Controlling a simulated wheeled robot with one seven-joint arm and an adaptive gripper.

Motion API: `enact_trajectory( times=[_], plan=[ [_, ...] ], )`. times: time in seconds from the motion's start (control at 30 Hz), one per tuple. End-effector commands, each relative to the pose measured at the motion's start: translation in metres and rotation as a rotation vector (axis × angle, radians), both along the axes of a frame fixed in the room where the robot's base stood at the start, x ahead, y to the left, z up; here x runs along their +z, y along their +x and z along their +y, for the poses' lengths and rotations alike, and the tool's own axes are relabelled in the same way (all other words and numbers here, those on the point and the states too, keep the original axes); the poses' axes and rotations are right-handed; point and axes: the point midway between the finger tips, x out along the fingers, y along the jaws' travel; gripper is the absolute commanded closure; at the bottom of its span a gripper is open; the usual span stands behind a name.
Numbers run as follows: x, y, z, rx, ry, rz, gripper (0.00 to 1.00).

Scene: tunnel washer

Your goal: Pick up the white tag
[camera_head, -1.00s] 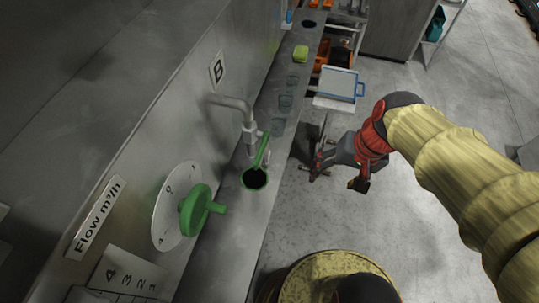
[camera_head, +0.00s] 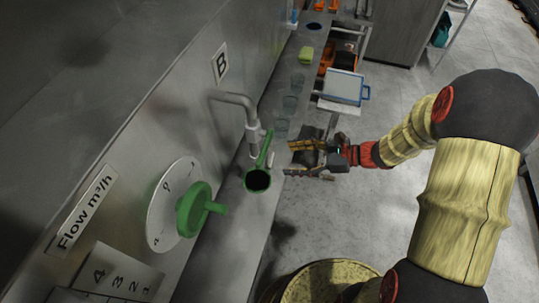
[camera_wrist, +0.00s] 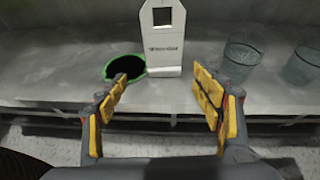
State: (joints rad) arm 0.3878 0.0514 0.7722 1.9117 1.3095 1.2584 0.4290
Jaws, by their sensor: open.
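The white tag (camera_wrist: 164,56) stands upright on the steel ledge in the wrist view, with a dark square opening near its top and small dark print below. It is a small pale piece (camera_head: 271,159) in the head view, beside the tap. My gripper (camera_head: 290,159) is open and empty in the head view, at the ledge's edge, pointing at the tag. In the wrist view the yellow-padded fingers of my gripper (camera_wrist: 160,80) are spread, with the tag between and beyond them. I see no contact.
A green-rimmed dark opening (camera_wrist: 124,66) lies just left of the tag. Clear glasses (camera_wrist: 242,55) stand to its right. A tap (camera_head: 240,103) and green valve wheel (camera_head: 195,209) are on the left. A blue-handled tray (camera_head: 341,86) and yellow sponge (camera_head: 306,55) are farther back.

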Motion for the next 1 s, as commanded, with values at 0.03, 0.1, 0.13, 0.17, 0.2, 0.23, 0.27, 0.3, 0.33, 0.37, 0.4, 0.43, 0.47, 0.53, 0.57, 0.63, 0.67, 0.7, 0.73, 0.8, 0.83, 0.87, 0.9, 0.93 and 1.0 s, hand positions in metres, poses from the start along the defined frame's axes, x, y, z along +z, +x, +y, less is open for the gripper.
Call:
enact_trajectory(
  times=[0.03,0.1,0.13,0.17,0.2,0.23,0.27,0.3,0.33,0.37,0.4,0.43,0.47,0.53,0.57,0.63,0.67,0.7,0.73,0.8,0.83,0.87,0.9,0.93,1.0],
  plan=[
    [-0.004,0.001,0.006,0.004,-0.001,0.000,0.33],
    [-0.006,0.003,0.012,0.005,-0.002,-0.001,0.33],
    [-0.007,0.004,0.015,0.004,-0.002,-0.001,0.33],
    [-0.008,0.005,0.017,0.004,-0.002,-0.001,0.33],
    [-0.009,0.006,0.020,0.006,-0.002,-0.001,0.33],
    [-0.009,0.008,0.024,0.007,-0.003,-0.002,0.33],
    [-0.010,0.010,0.027,0.007,-0.003,-0.002,0.33],
    [-0.012,0.013,0.033,0.007,-0.003,-0.002,0.33],
    [-0.013,0.015,0.037,0.008,-0.004,-0.002,0.33],
    [-0.014,0.018,0.040,0.007,-0.004,-0.003,0.33],
    [-0.015,0.020,0.046,0.007,-0.004,-0.003,0.33],
    [-0.017,0.020,0.049,0.008,-0.004,-0.002,0.33],
    [-0.018,0.021,0.052,0.007,-0.004,-0.001,0.33],
    [-0.020,0.023,0.058,0.006,-0.004,-0.002,0.33],
    [-0.020,0.023,0.059,0.006,-0.004,-0.002,0.33],
    [-0.020,0.024,0.061,0.005,-0.005,-0.002,0.33],
    [-0.020,0.024,0.061,0.005,-0.005,-0.002,0.33],
    [-0.020,0.024,0.061,0.004,-0.005,-0.003,0.33],
    [-0.020,0.024,0.061,0.004,-0.005,-0.003,0.33],
    [-0.020,0.024,0.060,0.004,-0.005,-0.003,0.33],
    [-0.020,0.024,0.060,0.004,-0.005,-0.003,0.33],
    [-0.020,0.024,0.060,0.004,-0.005,-0.003,0.35],
    [-0.020,0.024,0.060,0.004,-0.005,-0.003,0.37],
    [-0.020,0.024,0.060,0.004,-0.005,-0.003,0.39],
    [-0.020,0.024,0.060,0.004,-0.005,-0.003,0.43]
  ],
)
